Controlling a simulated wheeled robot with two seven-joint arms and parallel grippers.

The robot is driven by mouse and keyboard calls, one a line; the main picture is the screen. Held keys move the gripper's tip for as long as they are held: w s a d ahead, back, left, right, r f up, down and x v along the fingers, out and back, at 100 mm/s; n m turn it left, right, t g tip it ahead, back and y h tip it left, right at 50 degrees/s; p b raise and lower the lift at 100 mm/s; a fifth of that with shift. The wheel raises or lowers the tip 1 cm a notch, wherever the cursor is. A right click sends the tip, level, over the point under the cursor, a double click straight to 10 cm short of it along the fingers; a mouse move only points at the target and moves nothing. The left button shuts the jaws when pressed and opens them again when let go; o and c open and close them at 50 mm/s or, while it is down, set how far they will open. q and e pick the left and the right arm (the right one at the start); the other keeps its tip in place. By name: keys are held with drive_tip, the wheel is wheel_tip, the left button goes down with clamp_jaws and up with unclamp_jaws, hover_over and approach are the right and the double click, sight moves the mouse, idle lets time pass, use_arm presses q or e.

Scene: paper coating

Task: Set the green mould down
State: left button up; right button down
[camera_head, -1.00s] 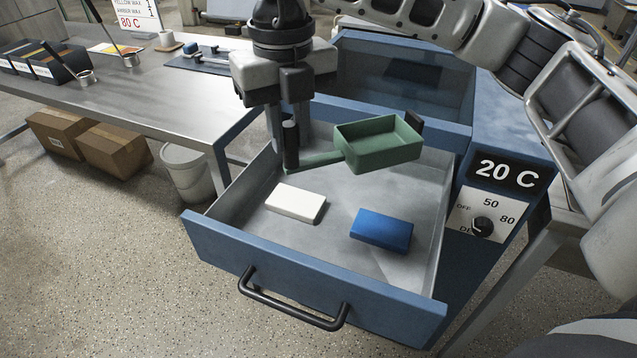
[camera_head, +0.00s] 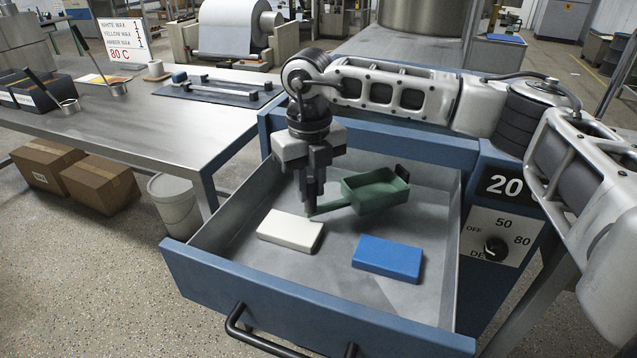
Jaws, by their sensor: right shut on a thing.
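The green mould (camera_head: 375,193) is an open box with a flat handle on its left side. It is inside the open drawer, toward the back, right of the white block. My right gripper (camera_head: 313,211) points down and is shut on the end of the mould's handle. The mould looks level and low over the drawer floor; I cannot tell whether it touches the floor. My left gripper is not in view.
A white block (camera_head: 290,231) and a blue block (camera_head: 388,258) lie in the drawer (camera_head: 310,309) near its front. The oven's dial (camera_head: 495,247) is at the right. A steel table (camera_head: 150,125) with ladles stands at the left. A bucket (camera_head: 176,204) is on the floor.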

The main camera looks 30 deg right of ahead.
drive_tip(key=shift+w+d+f, duration=1.05)
drive_tip(key=shift+d+f, duration=0.15)
drive_tip(key=shift+d, duration=0.05)
drive_tip(key=shift+w+d+f, duration=0.1)
drive_tip(key=shift+f, duration=0.2)
drive_tip(key=c, duration=1.3)
unclamp_jaws()
drive_tip(key=shift+r, duration=0.15)
wheel_tip(320, 180, up, 12)
drive_tip(key=shift+r, duration=0.1)
